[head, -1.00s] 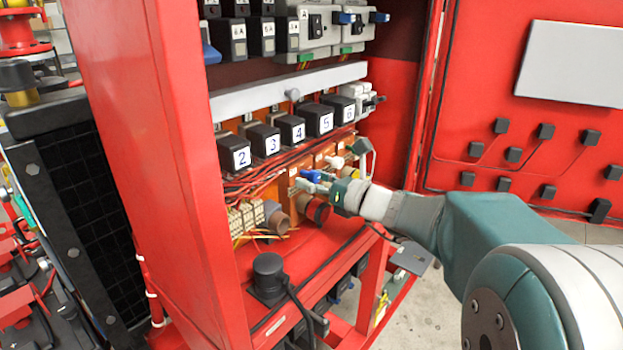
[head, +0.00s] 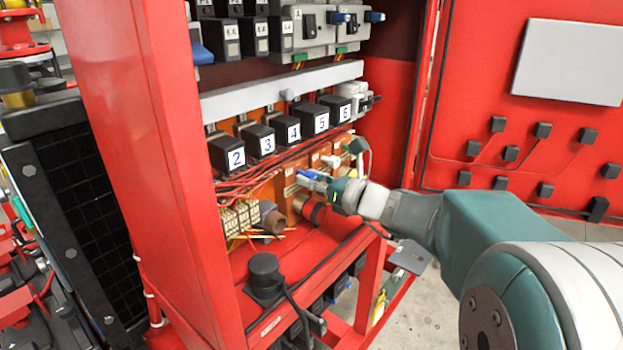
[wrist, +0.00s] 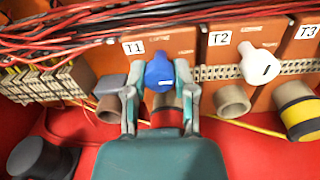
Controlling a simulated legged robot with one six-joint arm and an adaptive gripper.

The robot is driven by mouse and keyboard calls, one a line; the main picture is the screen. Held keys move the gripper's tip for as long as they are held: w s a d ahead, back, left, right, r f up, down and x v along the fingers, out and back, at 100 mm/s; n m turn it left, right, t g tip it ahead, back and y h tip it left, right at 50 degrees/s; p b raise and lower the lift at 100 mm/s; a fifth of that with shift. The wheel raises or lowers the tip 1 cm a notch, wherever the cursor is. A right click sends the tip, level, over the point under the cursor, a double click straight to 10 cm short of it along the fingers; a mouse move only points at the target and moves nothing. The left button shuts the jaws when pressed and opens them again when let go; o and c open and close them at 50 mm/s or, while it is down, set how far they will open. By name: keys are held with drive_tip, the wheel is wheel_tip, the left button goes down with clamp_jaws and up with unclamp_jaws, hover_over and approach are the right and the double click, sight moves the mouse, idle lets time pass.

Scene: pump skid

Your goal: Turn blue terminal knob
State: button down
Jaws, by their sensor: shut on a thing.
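The blue terminal knob (wrist: 159,73) sits on the orange terminal block under the T1 label (wrist: 134,47) in the wrist view. In the head view the blue knob (head: 307,174) shows just left of my gripper (head: 322,182). In the wrist view my gripper (wrist: 160,98) has one finger on each side of the knob and is shut on it. The knob's rounded top points up in that view. Its lower part is partly hidden between the fingers.
A white knob (wrist: 260,64) sits under T2 to the right. Brown cable glands (wrist: 231,99) stick out below the blocks. Red wires (wrist: 70,32) run above. A black round fitting (head: 265,272) stands on the red cabinet floor. The cabinet's left post (head: 170,130) rises nearby.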

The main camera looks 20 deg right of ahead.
drive_tip(key=n, duration=0.4)
drive_tip(key=shift+n, duration=0.4)
drive_tip(key=n, duration=0.4)
drive_tip(key=shift+w, duration=0.1)
drive_tip(key=n, duration=0.4)
drive_tip(key=shift+n, duration=0.3)
drive_tip(key=shift+n+h, duration=0.3)
drive_tip(key=shift+n, duration=1.5)
drive_tip(key=c, duration=0.7)
unclamp_jaws()
drive_tip(key=shift+f, duration=0.1)
drive_tip(key=shift+o, duration=1.3)
drive_tip(key=shift+a, duration=0.1)
